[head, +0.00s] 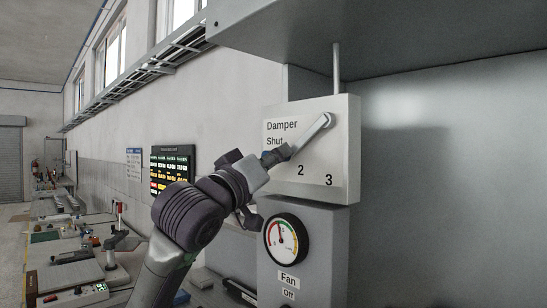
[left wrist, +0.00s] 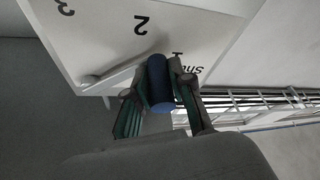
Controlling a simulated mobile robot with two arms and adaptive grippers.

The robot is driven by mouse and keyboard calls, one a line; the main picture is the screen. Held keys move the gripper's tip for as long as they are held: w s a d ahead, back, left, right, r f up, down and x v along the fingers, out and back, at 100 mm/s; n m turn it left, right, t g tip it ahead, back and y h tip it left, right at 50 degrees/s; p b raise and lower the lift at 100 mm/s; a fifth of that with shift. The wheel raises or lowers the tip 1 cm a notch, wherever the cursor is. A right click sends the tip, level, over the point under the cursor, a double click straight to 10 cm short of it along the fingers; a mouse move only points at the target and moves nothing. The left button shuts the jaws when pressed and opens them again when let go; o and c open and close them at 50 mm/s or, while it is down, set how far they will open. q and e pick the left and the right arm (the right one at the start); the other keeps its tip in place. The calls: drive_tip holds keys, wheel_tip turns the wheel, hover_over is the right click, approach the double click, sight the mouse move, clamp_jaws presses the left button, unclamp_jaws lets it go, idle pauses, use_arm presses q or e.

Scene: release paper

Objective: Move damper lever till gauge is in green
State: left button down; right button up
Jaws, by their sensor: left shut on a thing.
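The damper panel (head: 345,165) is a white box marked Damper, Shut, 2 and 3; the 1 is hidden in the head view. Its grey lever (head: 315,133) slants down-left from a pivot near the top right. My left gripper (head: 277,157) is shut on the lever's outer end. In the left wrist view the blue lever knob (left wrist: 160,82) sits between the fingertips (left wrist: 160,92), close to the partly covered 1. Below the panel, the round gauge (head: 286,241) has a coloured rim; its red needle points nearly straight up, slightly left. The needle's exact colour band is too small to tell.
A grey hood (head: 400,35) overhangs the panel, and a large grey metal wall (head: 430,180) stands to the right. Fan and Off labels (head: 288,285) are below the gauge. A dark display board (head: 172,170) hangs behind my arm. Cluttered benches (head: 75,255) are at left.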

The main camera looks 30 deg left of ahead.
use_arm(q)
drive_tip(key=c, duration=1)
unclamp_jaws()
drive_tip(key=shift+w, duration=0.1)
drive_tip(key=v, duration=1.2)
